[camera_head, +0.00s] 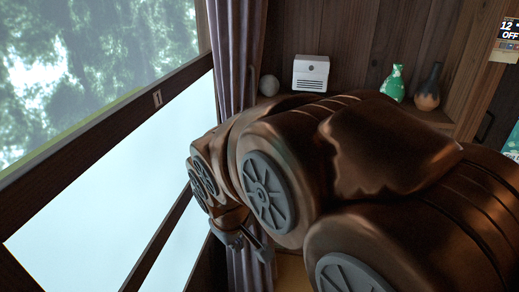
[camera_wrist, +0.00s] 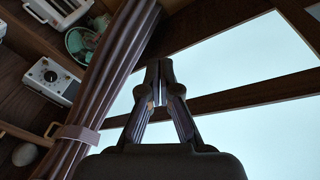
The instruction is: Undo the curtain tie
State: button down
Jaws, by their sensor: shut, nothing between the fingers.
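The mauve curtain (camera_head: 236,55) hangs gathered beside the window in the head view and runs diagonally across the wrist view (camera_wrist: 112,75). The curtain tie (camera_wrist: 76,133), a pale pinkish band, is wrapped around the curtain at the lower left of the wrist view. My arm hides the tie in the head view. My gripper (camera_wrist: 157,82) is shut and empty, with its fingertips in front of the window, to the right of the curtain and apart from the tie in the wrist picture. In the head view my gripper (camera_head: 247,243) is low by the curtain, partly hidden by my arm.
The window's dark wooden frame (camera_head: 110,115) fills the left. A shelf behind the curtain holds a grey ball (camera_head: 269,85), a white box (camera_head: 311,73), a green-and-white vase (camera_head: 393,84) and a dark vase (camera_head: 428,88). A sign (camera_head: 508,32) hangs at the upper right.

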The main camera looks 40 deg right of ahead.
jog(key=w+d+n+t+b, duration=0.5)
jog(key=d, duration=0.5)
jog(key=w+d+n+t+h+b, duration=0.1)
jog(key=w+d+n+t+b, duration=0.4)
jog(key=d, duration=0.6)
jog(key=w+d+f+n+t+b, duration=0.1)
jog(key=w+d+n+t+b, duration=0.4)
jog(key=d, duration=0.6)
jog(key=shift+w+d+t+h+b, duration=0.25)
jog(key=shift+w+t+h+b, duration=0.15)
jog(key=shift+w+b, duration=0.85)
jog(key=x, duration=1)
jog(key=shift+s+d, duration=0.1)
jog(key=shift+d, duration=0.15)
